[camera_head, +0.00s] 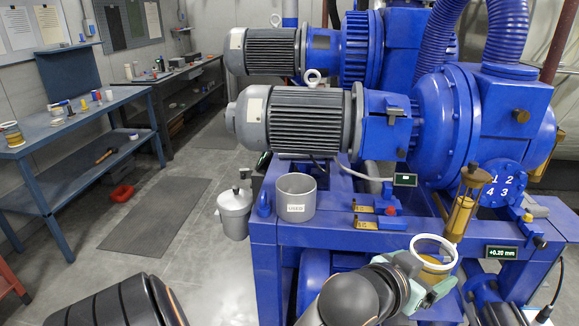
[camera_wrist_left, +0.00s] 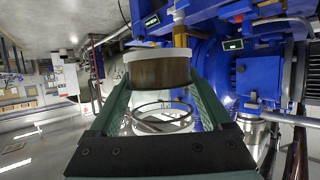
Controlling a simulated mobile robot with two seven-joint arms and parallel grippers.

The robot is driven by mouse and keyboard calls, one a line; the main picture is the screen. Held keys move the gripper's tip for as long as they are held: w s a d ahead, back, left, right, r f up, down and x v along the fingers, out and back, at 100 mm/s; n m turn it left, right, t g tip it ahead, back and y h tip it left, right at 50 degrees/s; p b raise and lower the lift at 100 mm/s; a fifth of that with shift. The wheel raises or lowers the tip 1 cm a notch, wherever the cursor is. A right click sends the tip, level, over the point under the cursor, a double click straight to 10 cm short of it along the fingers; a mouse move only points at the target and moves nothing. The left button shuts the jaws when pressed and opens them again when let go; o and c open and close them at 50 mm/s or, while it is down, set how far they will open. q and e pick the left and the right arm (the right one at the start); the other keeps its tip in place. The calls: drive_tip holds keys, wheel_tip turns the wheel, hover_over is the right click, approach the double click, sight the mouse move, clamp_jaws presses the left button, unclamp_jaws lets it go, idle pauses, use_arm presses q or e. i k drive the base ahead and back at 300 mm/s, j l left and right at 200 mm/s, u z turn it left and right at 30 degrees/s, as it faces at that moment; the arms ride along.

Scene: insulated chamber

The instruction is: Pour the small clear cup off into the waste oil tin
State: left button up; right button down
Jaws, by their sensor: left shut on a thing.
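The small clear cup (camera_head: 434,243) has a pale rim and amber-brown liquid low inside. It is at the lower right of the head view, in front of the blue pump frame. My left gripper (camera_head: 430,275) is shut on it. In the left wrist view, the green fingers flank the clear cup (camera_wrist_left: 162,118), and a brown band with a white edge shows there too. A grey open tin (camera_head: 296,199) with a small white label, apparently the waste oil tin, stands on the blue frame, left of the cup and apart from it. Its inside bottom is hidden. My right gripper is not in view.
A brass-and-amber sight glass (camera_head: 461,215) rises close behind the cup. A grey motor (camera_head: 295,119) overhangs behind the tin. A lidded grey can (camera_head: 235,213) is left of the frame. A blue bench (camera_head: 75,125) is far left.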

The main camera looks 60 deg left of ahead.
sight(296, 193)
drive_tip(key=k+j, duration=0.1)
drive_tip(key=j, duration=0.85)
drive_tip(key=k+j, duration=0.15)
drive_tip(key=j, duration=0.35)
drive_tip(key=z, duration=0.05)
